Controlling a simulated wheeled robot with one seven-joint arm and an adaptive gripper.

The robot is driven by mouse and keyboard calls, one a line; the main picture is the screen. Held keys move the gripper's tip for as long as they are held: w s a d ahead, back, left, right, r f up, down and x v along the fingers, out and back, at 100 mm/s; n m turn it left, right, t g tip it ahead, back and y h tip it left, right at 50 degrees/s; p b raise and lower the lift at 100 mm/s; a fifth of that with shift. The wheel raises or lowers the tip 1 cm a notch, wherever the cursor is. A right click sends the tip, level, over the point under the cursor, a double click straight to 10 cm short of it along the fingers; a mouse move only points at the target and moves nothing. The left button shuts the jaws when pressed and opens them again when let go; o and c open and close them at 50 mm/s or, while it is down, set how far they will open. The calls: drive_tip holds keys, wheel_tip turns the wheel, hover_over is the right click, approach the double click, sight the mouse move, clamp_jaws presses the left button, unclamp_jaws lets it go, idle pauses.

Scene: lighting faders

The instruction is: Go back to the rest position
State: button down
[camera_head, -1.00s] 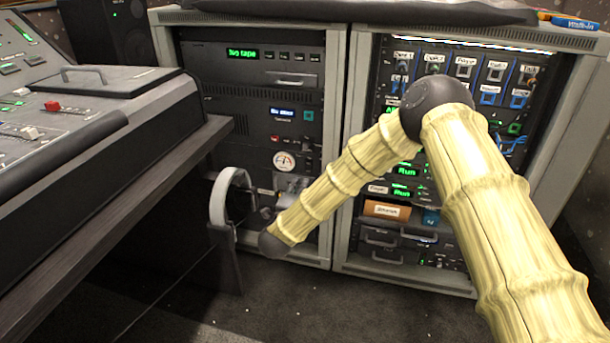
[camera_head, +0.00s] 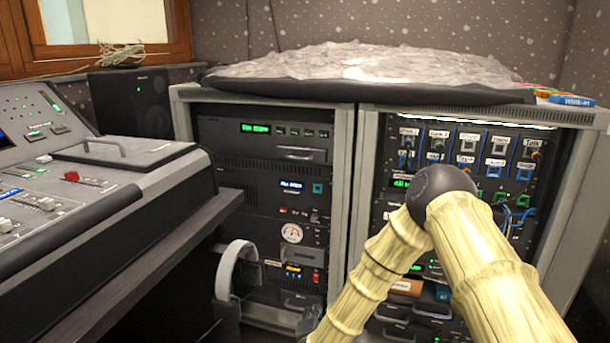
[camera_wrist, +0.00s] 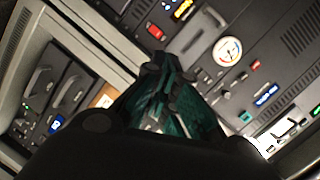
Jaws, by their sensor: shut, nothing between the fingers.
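The lighting console (camera_head: 130,195) is at the left, with a red fader knob (camera_head: 72,177) and white fader knobs (camera_head: 47,203).
The left rack (camera_head: 265,155) stands beside the right one. White headphones (camera_head: 227,272) hang beside the console desk. A dark speaker (camera_head: 131,100) stands behind the console. A crumpled cover (camera_head: 370,68) lies on the racks, with a blue marker (camera_head: 572,101) at their right end.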

drive_tip(key=s+d+f+n+g+y, duration=0.1)
drive_tip(key=s+d+f+n+g, duration=0.35)
drive_tip(key=s+f, duration=0.5)
drive_tip(key=s+d+f+n+g+y, duration=0.1)
drive_tip(key=s+d+f+n+g, duration=0.45)
drive_tip(key=s, duration=0.75)
drive_tip(key=s+d+f+n+g, duration=0.1)
drive_tip(key=s+d+g, duration=0.15)
drive_tip(key=s, duration=0.55)
drive_tip(key=s+d+f+n+g, duration=0.15)
drive_tip(key=s+d, duration=0.25)
drive_tip(key=s, duration=0.5)
drive_tip(key=s+d+f+n+g, duration=0.15)
drive_tip(key=s+d, duration=0.25)
drive_tip(key=s, duration=0.4)
wheel_tip(320, 180, up, 36)
drive_tip(key=p, duration=3.6)
drive_tip(key=shift+a+r+h, duration=0.15)
drive_tip(key=shift+r+h, duration=0.05)
drive_tip(key=shift+h, duration=0.1)
